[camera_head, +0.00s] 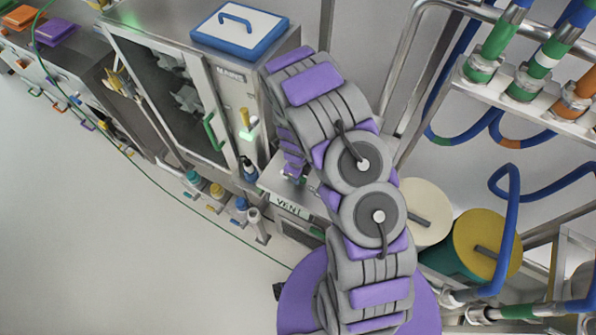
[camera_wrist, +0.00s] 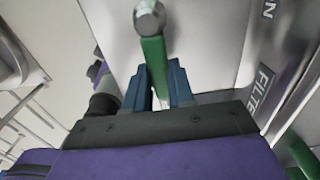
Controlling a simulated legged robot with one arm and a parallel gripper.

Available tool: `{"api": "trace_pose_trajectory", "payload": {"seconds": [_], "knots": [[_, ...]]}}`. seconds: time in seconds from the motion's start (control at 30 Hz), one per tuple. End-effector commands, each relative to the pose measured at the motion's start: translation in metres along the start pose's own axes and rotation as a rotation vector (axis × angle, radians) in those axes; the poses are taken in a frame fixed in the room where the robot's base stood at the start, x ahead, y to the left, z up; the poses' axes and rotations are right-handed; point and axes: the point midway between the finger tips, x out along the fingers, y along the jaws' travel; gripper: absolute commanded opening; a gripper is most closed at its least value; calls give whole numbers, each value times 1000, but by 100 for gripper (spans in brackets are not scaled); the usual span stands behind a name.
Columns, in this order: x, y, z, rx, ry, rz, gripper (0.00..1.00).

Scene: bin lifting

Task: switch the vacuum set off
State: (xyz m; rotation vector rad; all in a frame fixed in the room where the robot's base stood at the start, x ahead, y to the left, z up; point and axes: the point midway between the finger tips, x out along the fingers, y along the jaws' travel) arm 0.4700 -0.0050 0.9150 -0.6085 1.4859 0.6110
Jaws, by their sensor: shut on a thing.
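In the wrist view, my gripper (camera_wrist: 158,82) has its two dark blue fingers shut on a green lever (camera_wrist: 152,58). The lever has a round metal knob at its top end. It stands in front of a pale metal panel (camera_wrist: 206,40) with the letters "ON" and "FILTE" printed at the right. In the head view, my gripper (camera_head: 293,168) is low beside the steel unit marked "VENT" (camera_head: 290,203). The lever and fingertips are too small or hidden there. I cannot tell which unit is the vacuum set.
A steel cabinet (camera_head: 165,85) with a glass door and green handle stands left of my arm, with a blue-rimmed lid (camera_head: 240,28) on top. Bottles (camera_head: 217,192) stand along its base. Drums (camera_head: 487,243) and pipes (camera_head: 500,40) crowd the right. The floor (camera_head: 90,210) at left is mostly clear.

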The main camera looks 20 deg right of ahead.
Motion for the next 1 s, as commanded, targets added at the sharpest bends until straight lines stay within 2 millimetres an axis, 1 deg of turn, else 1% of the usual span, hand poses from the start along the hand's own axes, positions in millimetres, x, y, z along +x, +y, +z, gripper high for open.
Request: {"api": "trace_pose_trajectory", "payload": {"seconds": [0.03,0.43,0.47,0.7,0.73,1.0], "knots": [[-2,-1,2,8,-5,-4,0],[-1,-1,2,14,-5,-5,0],[-1,-2,2,14,-5,-5,24],[-1,-1,1,11,-3,-3,47],[-1,0,1,11,-3,-3,49],[-2,0,1,10,-2,-3,49]]}}
